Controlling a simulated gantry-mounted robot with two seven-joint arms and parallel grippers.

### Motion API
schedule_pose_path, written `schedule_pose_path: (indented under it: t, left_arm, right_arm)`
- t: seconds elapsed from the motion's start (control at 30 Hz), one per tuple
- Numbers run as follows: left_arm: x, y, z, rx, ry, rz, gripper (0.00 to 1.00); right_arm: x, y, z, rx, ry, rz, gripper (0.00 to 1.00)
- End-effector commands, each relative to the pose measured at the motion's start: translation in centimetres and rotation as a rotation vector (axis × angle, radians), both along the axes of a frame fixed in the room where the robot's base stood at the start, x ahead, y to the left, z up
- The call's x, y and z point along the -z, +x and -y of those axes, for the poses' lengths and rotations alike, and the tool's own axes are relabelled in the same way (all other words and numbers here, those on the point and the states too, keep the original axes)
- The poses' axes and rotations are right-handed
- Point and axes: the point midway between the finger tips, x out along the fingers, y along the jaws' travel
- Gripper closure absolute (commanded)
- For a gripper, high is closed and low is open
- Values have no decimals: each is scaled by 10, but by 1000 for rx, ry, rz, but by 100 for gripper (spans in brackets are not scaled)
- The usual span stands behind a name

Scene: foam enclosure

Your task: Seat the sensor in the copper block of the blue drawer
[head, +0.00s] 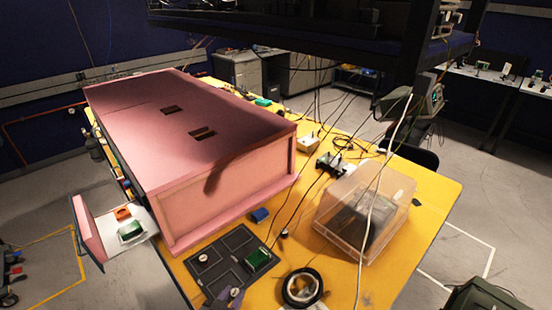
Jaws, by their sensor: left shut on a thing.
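A pulled-out drawer (104,224) with a pink front and pale inside stands open at the left side of the pink foam enclosure (225,190); its colour does not look clearly blue. In it lie an orange-copper block (123,213) and a green board (131,231). My left gripper (228,297) seems to be the dark shape at the bottom edge, by the near end of the dark compartment tray (222,240), well apart from the drawer. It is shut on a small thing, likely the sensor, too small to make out. My right gripper is not in view.
The dark tray holds a green board (257,256) and a small round part (203,258). A blue block (260,215), a black ring (302,287) and a clear box (382,213) stand on the yellow table (432,188). Thin cables hang across the table's right half.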

Motion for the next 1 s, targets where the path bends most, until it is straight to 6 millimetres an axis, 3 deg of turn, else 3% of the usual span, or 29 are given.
schedule_pose_path:
  t: [0.43, 0.77, 1.0]
  left_arm:
    - [-29, 2, -94, -317, 0, 0, 98]
    - [-73, -14, -90, -303, 0, 2, 98]
    - [-125, -35, -90, -301, 0, 1, 98]
  right_arm:
    - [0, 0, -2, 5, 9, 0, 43]
    - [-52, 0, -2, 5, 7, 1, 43]
    - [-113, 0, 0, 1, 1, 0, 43]
